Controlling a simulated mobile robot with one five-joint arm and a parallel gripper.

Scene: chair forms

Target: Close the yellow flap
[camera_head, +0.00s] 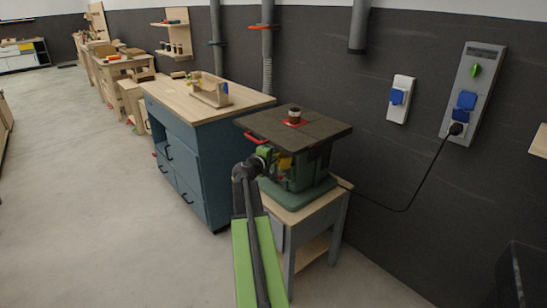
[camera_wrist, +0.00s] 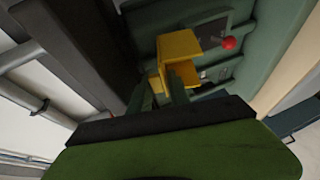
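The yellow flap (camera_wrist: 181,46) is on the green body of a small table machine. In the wrist view it stands out from the panel, with a second yellow part lower down. In the head view only a small bit of yellow (camera_head: 285,161) shows under the dark tabletop. My gripper (camera_wrist: 158,92) is right in front of the yellow parts, its two green fingers apart. The lower yellow edge shows between and beside the fingertips. I cannot tell whether they touch it. In the head view my gripper (camera_head: 264,153) is at the machine's left side.
A red button (camera_wrist: 229,43) is right of the flap. The dark machine tabletop (camera_head: 320,131) overhangs, with a red handle (camera_head: 256,137) at its edge. A blue cabinet (camera_head: 185,145) stands left. The floor (camera_head: 90,190) at left is clear.

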